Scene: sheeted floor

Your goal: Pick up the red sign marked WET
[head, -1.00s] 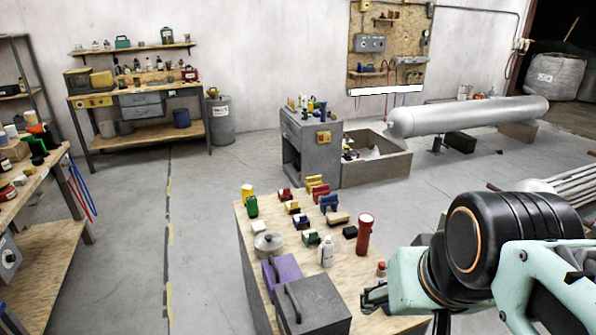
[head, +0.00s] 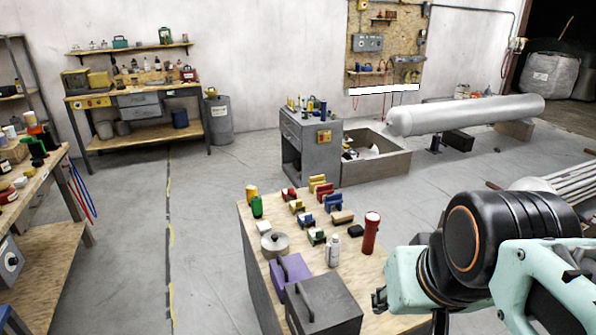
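I cannot make out a red sign marked WET; no lettering on the small things is readable. On the wooden-topped table (head: 352,262) in front of me are small red pieces, one at the back (head: 288,194) and another beside the yellow and blue pieces (head: 322,190). A red cylinder (head: 371,233) stands upright at the table's right. My gripper (head: 379,300) is over the table's front right part, apart from the red pieces. Its fingertips show only as a small dark shape, so I cannot tell open from shut. My arm hides the table's right corner.
A dark grey box (head: 325,308), a purple box (head: 290,270), a lidded pot (head: 275,244) and a white bottle (head: 333,251) crowd the table's front. A grey cabinet (head: 311,145) stands behind. The floor at left (head: 205,220) is clear.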

